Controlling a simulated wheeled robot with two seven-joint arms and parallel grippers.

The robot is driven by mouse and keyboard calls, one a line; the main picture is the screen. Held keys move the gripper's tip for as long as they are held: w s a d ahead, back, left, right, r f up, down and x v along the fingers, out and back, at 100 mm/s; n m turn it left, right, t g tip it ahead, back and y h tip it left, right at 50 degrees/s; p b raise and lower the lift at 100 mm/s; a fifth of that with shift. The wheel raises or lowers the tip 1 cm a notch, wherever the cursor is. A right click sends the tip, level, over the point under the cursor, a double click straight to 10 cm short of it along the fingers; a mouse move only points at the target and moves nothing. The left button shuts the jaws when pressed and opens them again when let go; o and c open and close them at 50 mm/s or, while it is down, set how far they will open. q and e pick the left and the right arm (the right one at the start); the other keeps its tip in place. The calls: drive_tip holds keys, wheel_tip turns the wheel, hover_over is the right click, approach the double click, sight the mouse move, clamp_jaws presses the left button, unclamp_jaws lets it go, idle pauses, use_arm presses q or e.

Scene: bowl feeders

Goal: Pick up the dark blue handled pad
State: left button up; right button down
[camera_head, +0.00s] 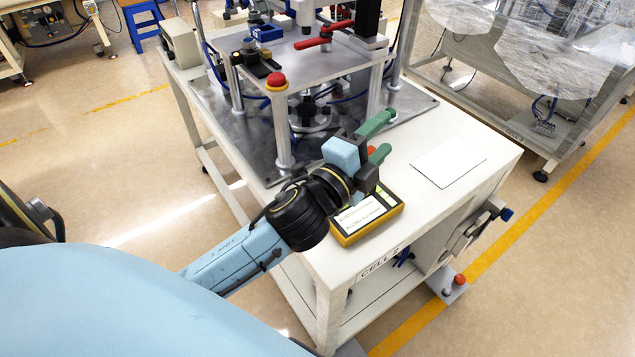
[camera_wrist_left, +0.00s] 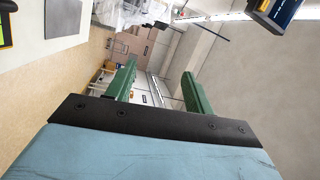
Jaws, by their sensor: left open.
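A small dark blue block (camera_head: 266,33) lies on the raised plate of the fixture in the head view, beside small black parts. It may be the handled pad, but it is too small there to make out a handle. My left gripper (camera_head: 389,133) is over the near part of the cart top, well below and right of the blue block in the picture. Its green fingers stand apart with nothing between them, as the left wrist view (camera_wrist_left: 158,75) also shows. The block is not recognisable in the wrist view. My right gripper is not in view.
A yellow-edged device (camera_head: 362,222) lies on the cart top below my left gripper. A white sheet (camera_head: 449,163) lies to its right. The fixture (camera_head: 283,140) has posts, a red button (camera_head: 277,81) and a red lever (camera_head: 322,37). A small red part is partly hidden behind the gripper.

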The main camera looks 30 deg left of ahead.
use_arm(q)
drive_tip(key=s+d+r+m+g+h, duration=0.15)
drive_tip(key=d+m+g+h, duration=0.3)
drive_tip(key=m, duration=0.55)
drive_tip(key=d+r+m+g+h, duration=0.2)
drive_tip(key=d+m+g+h, duration=0.15)
drive_tip(key=m+h, duration=0.45)
drive_tip(key=d+r+m+g+h, duration=0.25)
drive_tip(key=d+m, duration=0.25)
drive_tip(key=m, duration=0.6)
drive_tip(key=w+a+f+m+g+y, duration=0.2)
drive_tip(key=a+f+m+g+y, duration=0.7)
drive_tip(key=f+m, duration=0.45)
drive_tip(key=w+a+r+m+y, duration=0.1)
drive_tip(key=w+a+m+y, duration=0.1)
drive_tip(key=a+y, duration=1.1)
drive_tip(key=a+f+h, duration=0.1)
drive_tip(key=f, duration=0.1)
drive_tip(key=a+f+h, duration=0.1)
drive_tip(key=f, duration=0.1)
drive_tip(key=a+f+h, duration=0.2)
drive_tip(key=shift+s+f+b, duration=0.25)
drive_tip(key=shift+f+b, duration=0.1)
drive_tip(key=shift+f, duration=0.05)
drive_tip(key=shift+s+f, duration=0.15)
drive_tip(key=shift+f, duration=3)
